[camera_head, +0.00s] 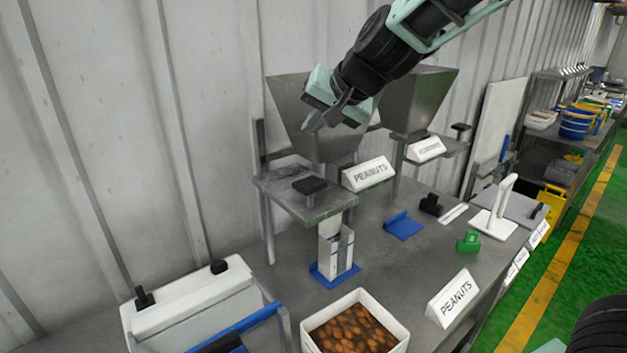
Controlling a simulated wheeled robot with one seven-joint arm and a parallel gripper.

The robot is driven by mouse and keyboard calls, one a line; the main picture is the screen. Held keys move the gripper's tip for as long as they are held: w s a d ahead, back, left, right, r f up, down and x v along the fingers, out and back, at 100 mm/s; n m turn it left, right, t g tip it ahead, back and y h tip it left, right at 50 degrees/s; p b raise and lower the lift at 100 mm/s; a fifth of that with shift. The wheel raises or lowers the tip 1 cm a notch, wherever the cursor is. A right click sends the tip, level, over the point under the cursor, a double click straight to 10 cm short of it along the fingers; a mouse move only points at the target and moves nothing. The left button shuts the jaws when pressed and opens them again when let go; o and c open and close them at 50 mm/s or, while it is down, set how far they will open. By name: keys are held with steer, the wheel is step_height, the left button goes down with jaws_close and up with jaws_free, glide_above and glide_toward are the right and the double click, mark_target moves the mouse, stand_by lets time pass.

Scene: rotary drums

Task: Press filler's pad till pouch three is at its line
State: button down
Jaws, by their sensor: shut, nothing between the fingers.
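The peanut filler's metal hopper (320,140) stands against the wall, with a PEANUTS sign (369,173) at its front. Its black pad (310,186) sits on top of a grey metal ledge (272,186). Below the ledge a narrow white pouch (327,237) stands upright on a blue base (322,279). A metal guide partly covers it, and its fill level and line are too small to read. My gripper (311,127) is shut and empty, in front of the hopper, above the pad and apart from it.
A white bin of brown nuts (305,343) stands in front, beside another PEANUTS sign (455,298). A second hopper (425,95) is to the right. An empty blue base (402,225), a green clip (468,241) and a white sealer-like device (497,215) stand on the bench. A white box-like unit (190,300) is front left.

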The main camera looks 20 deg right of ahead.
mark_target(312, 184)
steer(key=shift+f, duration=0.15)
step_height(312, 184, down, 9)
steer(key=b, duration=0.8)
steer(key=shift+r, duration=0.2)
stand_by(1.6)
steer(key=shift+f+b, duration=0.4)
steer(key=shift+b, duration=0.2)
steer(key=shift+f+b, duration=1.65)
steer(key=shift+b, duration=0.05)
stand_by(1.4)
steer(key=shift+r, duration=0.15)
steer(key=shift+r+p, duration=1.8)
steer(key=shift+r, duration=0.15)
